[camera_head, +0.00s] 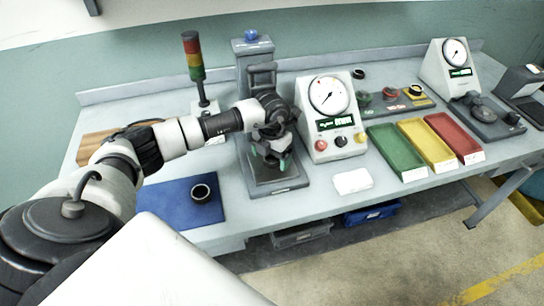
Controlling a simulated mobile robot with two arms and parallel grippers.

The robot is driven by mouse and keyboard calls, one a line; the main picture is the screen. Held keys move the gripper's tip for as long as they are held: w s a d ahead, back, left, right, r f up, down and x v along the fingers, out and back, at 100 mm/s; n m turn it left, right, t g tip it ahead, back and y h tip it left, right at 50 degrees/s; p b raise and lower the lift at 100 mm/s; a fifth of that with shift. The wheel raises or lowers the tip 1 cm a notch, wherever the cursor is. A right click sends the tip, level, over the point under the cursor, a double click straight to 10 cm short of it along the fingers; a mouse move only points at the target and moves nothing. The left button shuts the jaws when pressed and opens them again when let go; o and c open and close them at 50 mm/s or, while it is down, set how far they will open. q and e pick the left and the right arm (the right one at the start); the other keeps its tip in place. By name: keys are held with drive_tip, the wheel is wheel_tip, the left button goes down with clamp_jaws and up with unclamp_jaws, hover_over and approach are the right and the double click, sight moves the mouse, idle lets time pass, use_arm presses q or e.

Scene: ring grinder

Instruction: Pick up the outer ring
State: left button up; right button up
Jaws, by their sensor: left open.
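A dark ring (201,194), the likely outer ring, sits on the blue mat (172,210) at the front left of the bench. My left arm comes in from the left over the mat's far side. My left gripper (275,165), with green fingertips, is open and points down in front of the grey press-like machine (252,60), above its base plate (275,185). It is to the right of the ring and apart from it. No object shows between its fingers. My right gripper is not in view.
A gauge unit (322,92) stands right of my gripper, with a second gauge (444,65) farther right. Green (394,150), yellow (426,144) and red (455,136) trays lie between them. A signal tower (193,58) and a wooden board (97,147) are at the left.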

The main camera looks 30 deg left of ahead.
use_arm(q)
drive_tip(key=c, duration=1.1)
drive_tip(key=shift+c, duration=0.2)
